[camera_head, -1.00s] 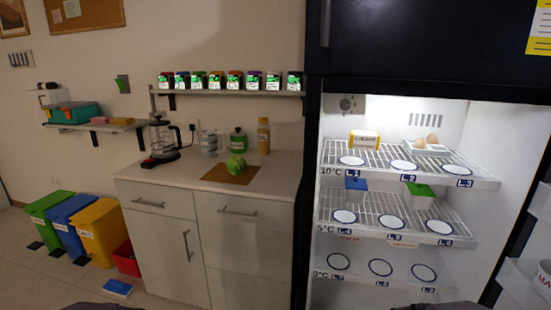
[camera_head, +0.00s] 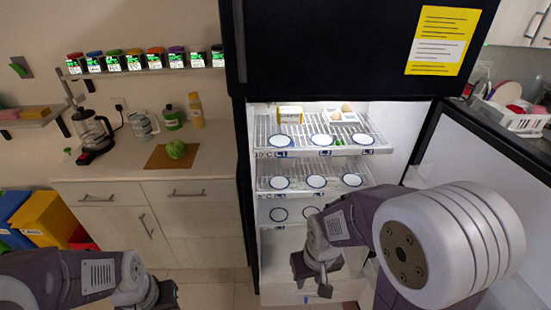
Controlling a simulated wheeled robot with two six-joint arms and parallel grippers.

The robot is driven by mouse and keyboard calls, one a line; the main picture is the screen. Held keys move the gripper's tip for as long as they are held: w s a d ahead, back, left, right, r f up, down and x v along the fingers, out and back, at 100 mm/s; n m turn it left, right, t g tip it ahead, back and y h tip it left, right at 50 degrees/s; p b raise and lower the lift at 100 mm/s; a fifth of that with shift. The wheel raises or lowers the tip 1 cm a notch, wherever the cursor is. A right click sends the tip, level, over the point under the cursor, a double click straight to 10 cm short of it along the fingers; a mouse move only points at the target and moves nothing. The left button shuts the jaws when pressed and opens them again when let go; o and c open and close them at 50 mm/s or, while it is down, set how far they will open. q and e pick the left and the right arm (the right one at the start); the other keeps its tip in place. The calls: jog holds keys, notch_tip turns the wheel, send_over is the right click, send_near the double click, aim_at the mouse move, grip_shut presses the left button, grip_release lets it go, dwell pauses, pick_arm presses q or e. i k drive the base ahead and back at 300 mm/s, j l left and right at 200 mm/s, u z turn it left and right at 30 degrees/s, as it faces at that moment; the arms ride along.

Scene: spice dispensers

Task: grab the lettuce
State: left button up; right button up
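My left gripper (camera_head: 163,296) is at the bottom edge, below the counter front and far from the lettuce. Its fingers are partly cut off, so its opening cannot be made out.
A coffee maker (camera_head: 92,135), a glass jug (camera_head: 143,124), a green bottle (camera_head: 172,117) and a yellow bottle (camera_head: 196,110) stand behind the board. A shelf of spice jars (camera_head: 135,60) hangs above. The fridge (camera_head: 270,150) stands open at right. The counter's front is clear.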

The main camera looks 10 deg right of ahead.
aim_at(176, 149)
jog(key=z, duration=1.3)
jog(key=u, duration=1.7)
jog(key=i+j, duration=0.35)
jog(key=i+j+z, duration=0.15)
jog(key=i+j, duration=0.6)
jog(key=j, duration=0.2)
jog(key=i+j+z, duration=0.1)
jog(key=i+j, duration=0.2)
jog(key=j, duration=0.15)
jog(key=i+j+z, duration=0.1)
jog(key=i+j, duration=0.25)
jog(key=j, duration=0.15)
